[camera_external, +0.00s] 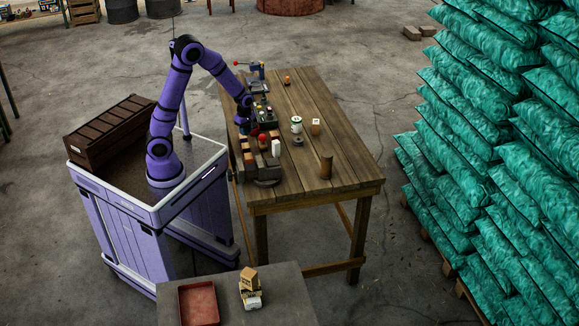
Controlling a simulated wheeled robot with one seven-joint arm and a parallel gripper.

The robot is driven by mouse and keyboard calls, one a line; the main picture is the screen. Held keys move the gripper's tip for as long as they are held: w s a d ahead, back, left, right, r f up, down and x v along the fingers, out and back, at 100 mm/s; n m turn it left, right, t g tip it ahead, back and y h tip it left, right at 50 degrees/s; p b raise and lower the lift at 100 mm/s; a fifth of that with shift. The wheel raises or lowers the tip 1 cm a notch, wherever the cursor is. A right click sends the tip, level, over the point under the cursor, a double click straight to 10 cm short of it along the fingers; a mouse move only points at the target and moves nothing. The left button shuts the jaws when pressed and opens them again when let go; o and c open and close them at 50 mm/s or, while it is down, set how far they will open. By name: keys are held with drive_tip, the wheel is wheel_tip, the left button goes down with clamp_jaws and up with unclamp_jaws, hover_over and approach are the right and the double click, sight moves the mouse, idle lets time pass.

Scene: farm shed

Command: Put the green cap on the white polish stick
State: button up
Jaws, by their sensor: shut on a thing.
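My gripper (244,127) is low over the left edge of the wooden table (338,160), beside a cluster of dark items. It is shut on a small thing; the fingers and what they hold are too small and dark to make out. A small white upright block (276,147) stands near the front of the cluster and may be the white polish stick; I cannot tell for sure. I cannot make out the green cap by itself. A white can with green marking (296,124) stands near the middle of the table.
A red ball-shaped thing (262,138) is close to my gripper. A blue-grey device with a red knob (257,72) stands at the far left. The table's right side is mostly clear. Green sacks (470,130) are stacked beyond it.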

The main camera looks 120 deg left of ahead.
hover_over(276, 141)
drive_tip(key=shift+d+f, duration=0.1)
drive_tip(key=shift+f, duration=2.4)
drive_tip(key=shift+f, duration=0.1)
drive_tip(key=o, duration=0.9)
wheel_tip(276, 141, up, 12)
